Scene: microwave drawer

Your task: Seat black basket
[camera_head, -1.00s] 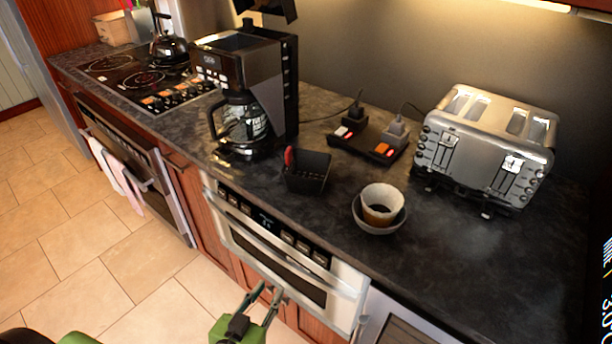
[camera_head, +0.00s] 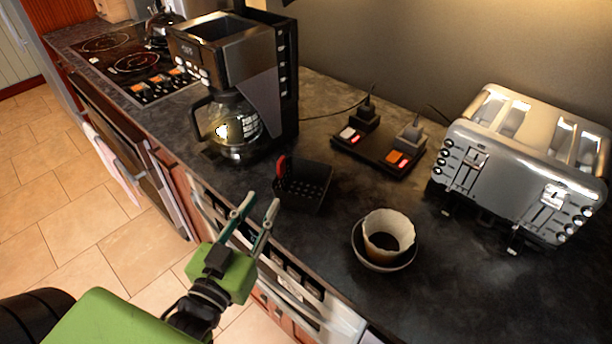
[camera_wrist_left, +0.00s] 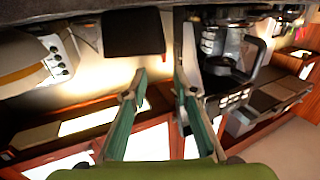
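The black basket (camera_head: 304,187), with a red part at its upper left, stands on the dark counter in front of the coffee maker (camera_head: 243,75). A dark square shape that looks like the basket (camera_wrist_left: 133,32) shows at the top of the left wrist view. The coffee maker has a dark opening in its top and a glass carafe (camera_head: 232,125) in its base. My left gripper (camera_head: 262,200) is open and empty, at the counter's front edge, just left of and nearer than the basket, apart from it. Its two green fingers (camera_wrist_left: 160,77) stand apart in the wrist view. My right gripper is not in view.
A white paper filter (camera_head: 388,234) with dark contents sits in a bowl (camera_head: 385,265) right of the basket. A power strip (camera_head: 379,148) lies behind, and a silver toaster (camera_head: 525,165) stands at the right. Oven and drawer fronts lie below the counter edge.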

